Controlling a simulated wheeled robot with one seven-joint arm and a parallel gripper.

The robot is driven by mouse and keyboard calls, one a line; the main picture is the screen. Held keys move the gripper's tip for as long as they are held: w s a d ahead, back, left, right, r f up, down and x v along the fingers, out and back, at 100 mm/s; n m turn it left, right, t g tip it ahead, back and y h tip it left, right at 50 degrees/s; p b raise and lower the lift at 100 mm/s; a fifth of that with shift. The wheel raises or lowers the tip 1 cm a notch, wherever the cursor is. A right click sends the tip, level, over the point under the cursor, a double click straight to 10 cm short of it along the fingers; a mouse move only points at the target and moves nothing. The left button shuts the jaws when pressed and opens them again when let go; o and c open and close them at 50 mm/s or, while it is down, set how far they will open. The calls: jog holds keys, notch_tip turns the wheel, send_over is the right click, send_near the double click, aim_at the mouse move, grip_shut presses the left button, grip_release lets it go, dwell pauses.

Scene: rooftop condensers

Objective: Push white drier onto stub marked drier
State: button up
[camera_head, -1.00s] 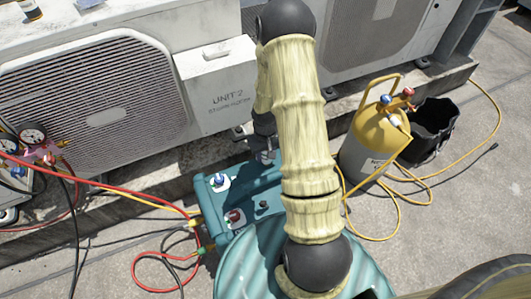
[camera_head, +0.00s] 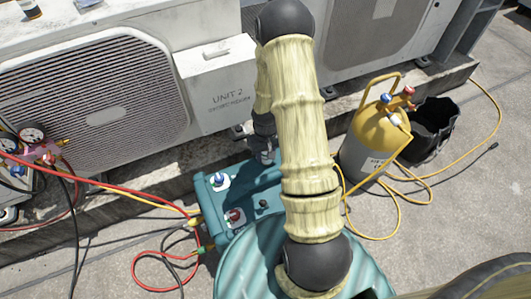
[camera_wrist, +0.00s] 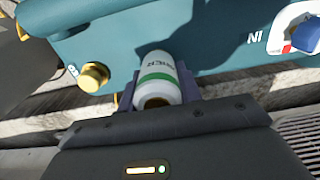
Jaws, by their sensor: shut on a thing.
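The white drier (camera_wrist: 158,78), a small cylinder with a green band and partly readable dark lettering, is in the wrist view. My gripper (camera_wrist: 157,94) is shut on it, with a purplish finger on each side. The drier's far end points at the side of the teal machine (camera_wrist: 215,40) and appears to be against or very close to it. No stub shows at that end, so I cannot tell whether the drier is on one. In the head view my gripper (camera_head: 265,150) is by the machine's back edge, and the drier cannot be made out.
A brass fitting (camera_wrist: 95,77) sticks out of the machine left of the drier. In the head view, a yellow cylinder (camera_head: 370,140), a black bucket (camera_head: 435,120), hoses and a pressure gauge set (camera_head: 32,140) stand around the machine.

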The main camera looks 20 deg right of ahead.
jog(key=shift+f, duration=0.1)
dwell(0.3)
jog(key=o, duration=1.2)
jog(key=shift+c, duration=0.2)
jog(key=shift+r+p, duration=3.65)
jog(key=shift+r, duration=0.15)
